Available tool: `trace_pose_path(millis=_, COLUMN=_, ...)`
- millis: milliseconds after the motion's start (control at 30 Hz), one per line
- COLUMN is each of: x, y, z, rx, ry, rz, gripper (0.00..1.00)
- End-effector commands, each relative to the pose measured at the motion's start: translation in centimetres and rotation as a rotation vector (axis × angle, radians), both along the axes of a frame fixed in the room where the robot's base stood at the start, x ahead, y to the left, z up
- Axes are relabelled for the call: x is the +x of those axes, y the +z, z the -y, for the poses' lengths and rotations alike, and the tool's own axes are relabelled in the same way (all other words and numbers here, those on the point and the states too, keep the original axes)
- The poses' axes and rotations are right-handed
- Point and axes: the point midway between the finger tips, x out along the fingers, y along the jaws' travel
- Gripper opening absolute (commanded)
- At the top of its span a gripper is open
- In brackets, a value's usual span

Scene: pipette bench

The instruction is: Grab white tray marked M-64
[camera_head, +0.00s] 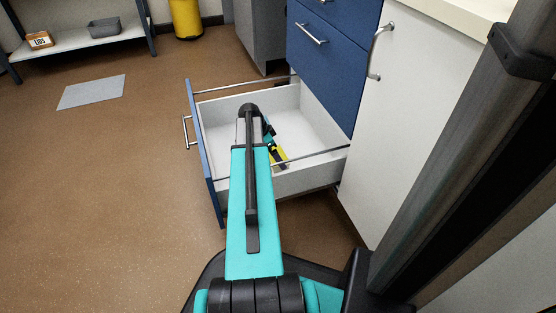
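I see no white tray with a readable M-64 mark. An open drawer (316,130) with a pale interior and a blue front stands ahead of me. My teal and black arm reaches over it and hides part of its inside. My gripper is mostly hidden behind the arm link, so its fingers are not clear. A small yellow and black piece (279,156) shows inside the drawer outline just right of the arm. I cannot tell whether it belongs to my gripper or lies in the drawer. The visible right part of the drawer floor looks bare.
Closed blue drawers (325,65) and a white cabinet (385,130) with a handle stand at the right. A low shelf (75,42) at the far left holds a labelled box (39,40) and a grey bin (104,28). A grey mat (91,92) lies on open floor. A yellow container (186,18) stands behind.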

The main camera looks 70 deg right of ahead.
Motion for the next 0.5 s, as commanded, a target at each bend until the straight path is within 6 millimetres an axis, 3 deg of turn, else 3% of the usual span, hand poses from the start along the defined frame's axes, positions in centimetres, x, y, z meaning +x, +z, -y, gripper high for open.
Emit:
trace_pose_path(millis=467, x=-0.06, y=0.07, z=0.02, rx=0.0, ry=-0.001, rz=0.0, gripper=1.0)
trace_pose_path(millis=500, x=-0.06, y=0.07, z=0.03, rx=0.0, ry=-0.001, rz=0.0, gripper=0.93)
